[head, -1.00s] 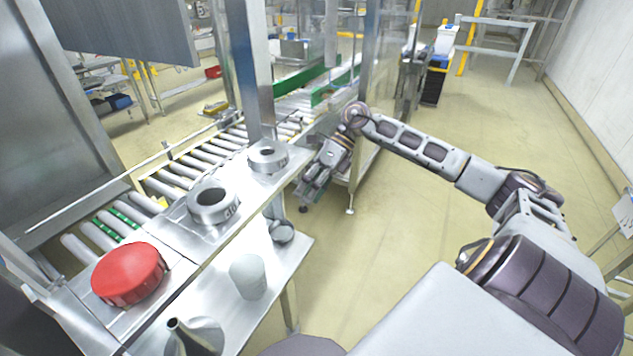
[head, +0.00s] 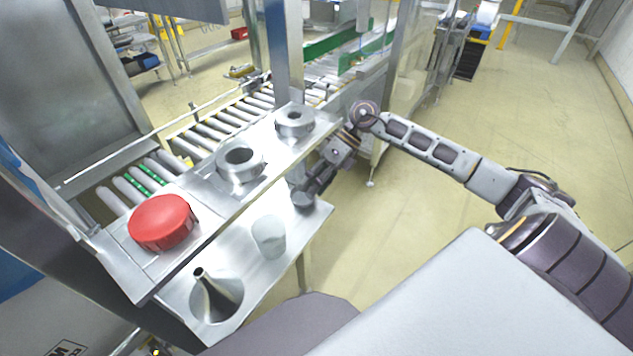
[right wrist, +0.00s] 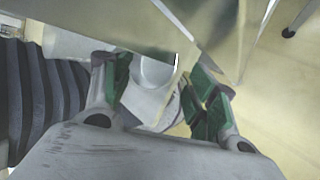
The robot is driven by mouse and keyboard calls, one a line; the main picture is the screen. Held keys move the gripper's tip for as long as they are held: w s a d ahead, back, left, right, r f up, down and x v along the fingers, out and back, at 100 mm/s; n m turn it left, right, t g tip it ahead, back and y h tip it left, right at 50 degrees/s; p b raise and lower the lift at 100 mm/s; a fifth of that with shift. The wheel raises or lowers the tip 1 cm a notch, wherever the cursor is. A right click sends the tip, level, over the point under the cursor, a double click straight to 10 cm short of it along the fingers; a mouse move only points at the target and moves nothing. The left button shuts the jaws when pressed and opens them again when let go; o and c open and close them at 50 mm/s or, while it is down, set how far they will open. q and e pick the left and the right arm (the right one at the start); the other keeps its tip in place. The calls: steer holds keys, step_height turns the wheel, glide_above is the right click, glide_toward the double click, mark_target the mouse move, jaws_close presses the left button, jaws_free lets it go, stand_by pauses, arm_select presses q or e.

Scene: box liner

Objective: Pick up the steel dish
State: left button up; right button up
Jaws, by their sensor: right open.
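The steel dish (head: 304,201) is a small round grey dish at the right end of the lower steel shelf in the head view, partly covered by my right gripper. My right gripper (head: 308,188) reaches down to it from the upper right, beside the upper bench's edge. In the right wrist view its green-padded fingers (right wrist: 160,92) are apart. A pale rounded form, likely the dish (right wrist: 157,72), shows between and beyond them. I cannot tell whether the fingers touch it. My left gripper is not in view.
A whitish cup (head: 269,237) and a steel funnel (head: 216,295) stand on the lower shelf (head: 262,273). Above it, the bench holds a red lid (head: 162,222) and two steel rings (head: 240,162). A roller conveyor runs behind. The floor at right is clear.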

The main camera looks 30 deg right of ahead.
steer(key=c, duration=1.2)
jaws_close()
steer(key=shift+s, duration=0.1)
steer(key=shift+f, duration=0.15)
